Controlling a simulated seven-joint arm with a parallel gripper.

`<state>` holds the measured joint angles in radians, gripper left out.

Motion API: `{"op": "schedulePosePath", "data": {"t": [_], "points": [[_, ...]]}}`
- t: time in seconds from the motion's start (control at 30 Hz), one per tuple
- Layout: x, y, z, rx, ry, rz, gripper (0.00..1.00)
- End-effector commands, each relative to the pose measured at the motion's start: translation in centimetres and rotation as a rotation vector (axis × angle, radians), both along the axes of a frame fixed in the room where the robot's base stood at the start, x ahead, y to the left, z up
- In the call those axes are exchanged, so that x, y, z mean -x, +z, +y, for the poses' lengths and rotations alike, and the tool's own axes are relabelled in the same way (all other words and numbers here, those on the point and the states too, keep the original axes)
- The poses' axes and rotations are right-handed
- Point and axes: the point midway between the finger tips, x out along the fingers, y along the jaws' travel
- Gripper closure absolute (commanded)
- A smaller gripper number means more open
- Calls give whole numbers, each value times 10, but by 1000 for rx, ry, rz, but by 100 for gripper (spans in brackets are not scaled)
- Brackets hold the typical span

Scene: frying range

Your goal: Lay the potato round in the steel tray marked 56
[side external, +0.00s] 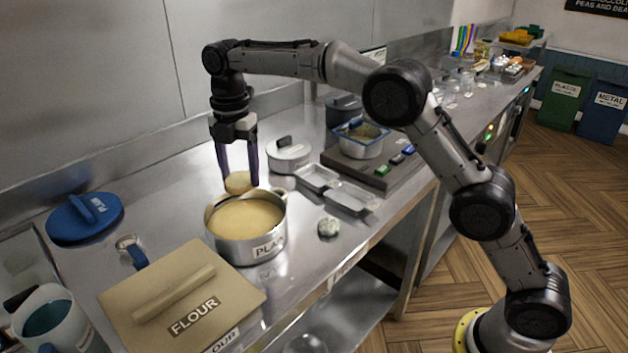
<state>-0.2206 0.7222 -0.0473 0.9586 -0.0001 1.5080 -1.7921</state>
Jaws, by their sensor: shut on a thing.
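My gripper (239,182) points down with its two dark fingers on either side of a yellow, round slice, the potato round (238,183). It is shut on the round and holds it just above the back of the pot of pale batter. Whether the round touches the batter is hard to tell. Two shallow steel trays lie side by side to the right of the pot, a farther one (317,178) and a nearer one (353,199). Both look empty. I cannot read a number 56 on either tray.
The steel batter pot (262,249) has a PLAIN label. A FLOUR box (188,290) and a blue lid (85,217) lie left of it.

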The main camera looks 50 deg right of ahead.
Motion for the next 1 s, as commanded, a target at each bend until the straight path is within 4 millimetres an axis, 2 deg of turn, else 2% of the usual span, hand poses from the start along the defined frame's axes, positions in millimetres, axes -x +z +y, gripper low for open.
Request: {"op": "schedulePosePath", "data": {"t": [0.07, 0.17, 0.27, 0.43, 0.6, 0.7, 0.8, 0.9, 1.0], "points": [[-2, 0, 1, -3, -5, -11, 64], [-10, -3, -12, -5, -37, -23, 64], [-20, -10, -40, -6, -94, -28, 64], [-35, -27, -111, -4, -228, -29, 64], [-38, -43, -182, -1, -357, -21, 64], [-36, -50, -216, -1, -415, -16, 64], [-32, -55, -241, -1, -459, -8, 64], [-29, -59, -256, 0, -486, -3, 64], [-27, -61, -263, 0, -498, 0, 64]]}}
